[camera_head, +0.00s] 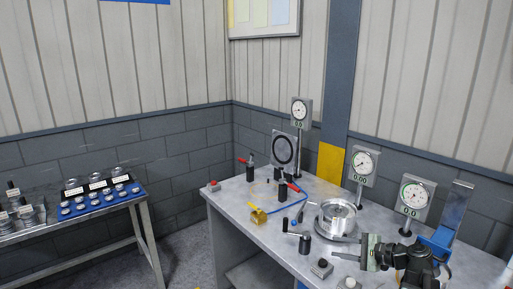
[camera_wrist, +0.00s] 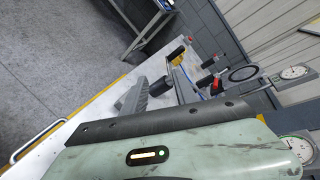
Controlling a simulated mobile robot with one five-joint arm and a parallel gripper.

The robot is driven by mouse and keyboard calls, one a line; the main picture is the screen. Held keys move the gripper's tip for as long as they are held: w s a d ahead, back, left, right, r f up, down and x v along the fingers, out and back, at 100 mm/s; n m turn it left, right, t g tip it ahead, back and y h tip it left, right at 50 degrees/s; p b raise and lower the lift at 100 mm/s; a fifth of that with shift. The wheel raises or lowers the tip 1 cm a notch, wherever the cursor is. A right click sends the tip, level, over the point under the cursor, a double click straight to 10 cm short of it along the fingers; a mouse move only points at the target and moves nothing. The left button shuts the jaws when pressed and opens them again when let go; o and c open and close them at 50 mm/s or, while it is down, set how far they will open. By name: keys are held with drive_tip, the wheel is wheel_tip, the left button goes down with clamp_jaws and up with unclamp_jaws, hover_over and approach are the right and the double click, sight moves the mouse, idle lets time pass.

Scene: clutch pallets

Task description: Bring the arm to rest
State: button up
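My gripper (camera_head: 337,247) is at the lower right of the head view, above the grey workbench (camera_head: 236,205), with its fingers pointing left. A round metal clutch part (camera_head: 338,218) stands on the bench just behind the gripper in the head view. I cannot tell whether the fingers touch anything. My arm reaches in from the lower right, and its lower part is cut off by the frame edge.
Three dial gauges, left (camera_head: 300,110), middle (camera_head: 363,163) and right (camera_head: 414,196), stand along the bench back. A blue tray (camera_head: 100,200) sits on the left table. Floor between the tables is clear.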

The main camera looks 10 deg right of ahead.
drive_tip(key=s+a+f+n+g+h, duration=0.1)
drive_tip(key=a+f+n+g, duration=0.35)
drive_tip(key=a, duration=0.75)
drive_tip(key=s+a+f+n+g, duration=0.1)
drive_tip(key=a+f+n+g, duration=0.3)
drive_tip(key=a, duration=0.9)
drive_tip(key=s+a+f+n+g+h, duration=0.1)
drive_tip(key=s+a+f+n+h, duration=0.2)
drive_tip(key=f+n+h, duration=0.15)
drive_tip(key=s+d+f+n+h, duration=0.2)
drive_tip(key=d+h, duration=0.2)
drive_tip(key=d, duration=0.4)
drive_tip(key=shift+s+d+f+n+g, duration=0.15)
drive_tip(key=shift+s+f+n+g, duration=0.05)
drive_tip(key=shift+f+n+g, duration=0.25)
